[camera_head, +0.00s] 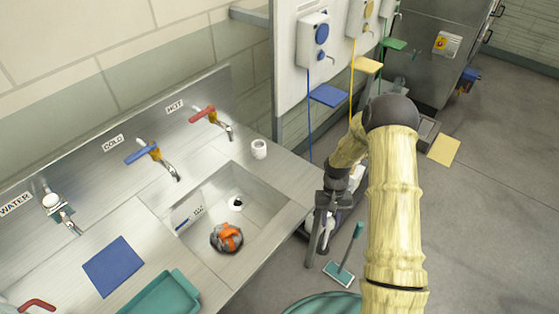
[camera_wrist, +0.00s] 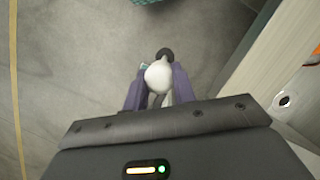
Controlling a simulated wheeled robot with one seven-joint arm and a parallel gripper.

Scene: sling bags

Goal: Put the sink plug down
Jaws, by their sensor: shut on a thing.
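My gripper (camera_head: 317,245) hangs over the floor just off the right end of the sink counter, pointing down. In the wrist view my gripper (camera_wrist: 158,88) is shut on a small white rounded thing with a dark knob at its far side, which I take to be the sink plug (camera_wrist: 158,76). It is held in the air, clear of the counter. In the head view the plug cannot be made out behind the fingers. The steel sink basin (camera_head: 267,188) is to the left, with its drain (camera_head: 236,203) uncovered.
A grey and orange crumpled thing (camera_head: 227,238) lies in the basin. A white cup (camera_head: 259,149) stands on the counter's back right. A blue mat (camera_head: 113,266) and teal tray (camera_head: 160,295) lie to the left. A teal squeegee (camera_head: 340,270) and teal tub (camera_head: 322,304) are on the floor.

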